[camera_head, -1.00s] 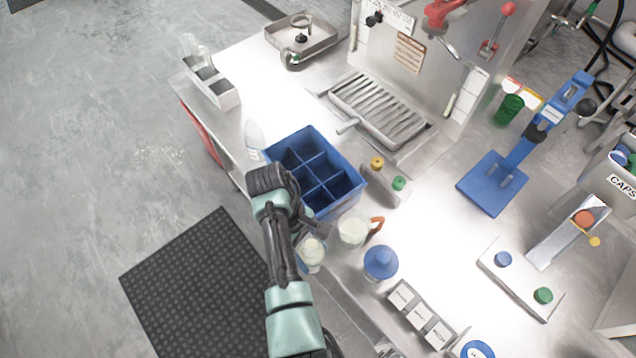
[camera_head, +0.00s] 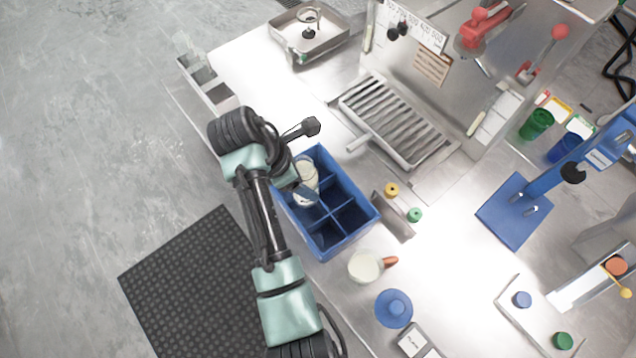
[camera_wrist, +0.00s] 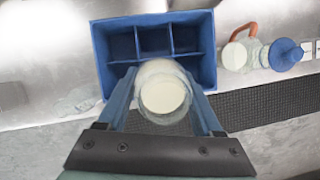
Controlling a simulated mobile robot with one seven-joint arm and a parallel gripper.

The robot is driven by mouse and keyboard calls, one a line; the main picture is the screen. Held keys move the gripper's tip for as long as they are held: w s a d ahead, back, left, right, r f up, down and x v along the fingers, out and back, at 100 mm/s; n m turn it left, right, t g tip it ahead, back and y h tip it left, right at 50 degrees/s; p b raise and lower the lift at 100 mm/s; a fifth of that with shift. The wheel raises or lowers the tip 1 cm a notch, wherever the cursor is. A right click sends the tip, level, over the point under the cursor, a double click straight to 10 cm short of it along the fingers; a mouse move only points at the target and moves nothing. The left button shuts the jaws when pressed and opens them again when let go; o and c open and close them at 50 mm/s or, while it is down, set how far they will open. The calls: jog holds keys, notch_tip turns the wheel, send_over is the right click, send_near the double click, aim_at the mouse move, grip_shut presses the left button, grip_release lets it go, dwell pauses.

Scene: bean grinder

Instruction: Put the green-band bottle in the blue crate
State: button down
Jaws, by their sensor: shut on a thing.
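My gripper (camera_head: 304,188) is shut on a clear bottle (camera_head: 307,172) with pale cream contents. In the wrist view the bottle (camera_wrist: 165,98) sits between the two fingers of my gripper (camera_wrist: 163,92), seen from above. No green band shows on it. The blue crate (camera_head: 345,245) stands on the metal counter, divided into several compartments. The bottle is over the crate's left-hand part in the head view; I cannot tell how far down it is. In the wrist view it overlaps the near wall of the crate (camera_wrist: 101,45), and the compartments beyond look empty.
A cream-filled jug (camera_head: 364,267) with an orange handle and a blue-topped item (camera_head: 394,308) stand beside the crate. A small block with yellow and green knobs (camera_head: 393,215) and a drip grate (camera_head: 395,120) lie behind it. A clear object (camera_wrist: 78,101) lies left of the crate.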

jog(key=shift+f, duration=0.3)
notch_tip(320, 180, down, 4)
jog(key=shift+s+f, duration=0.1)
jog(key=shift+s, duration=0.05)
jog(key=shift+f, duration=2.45)
jog(key=shift+f, duration=0.55)
jog(key=shift+c, duration=0.2)
grip_release()
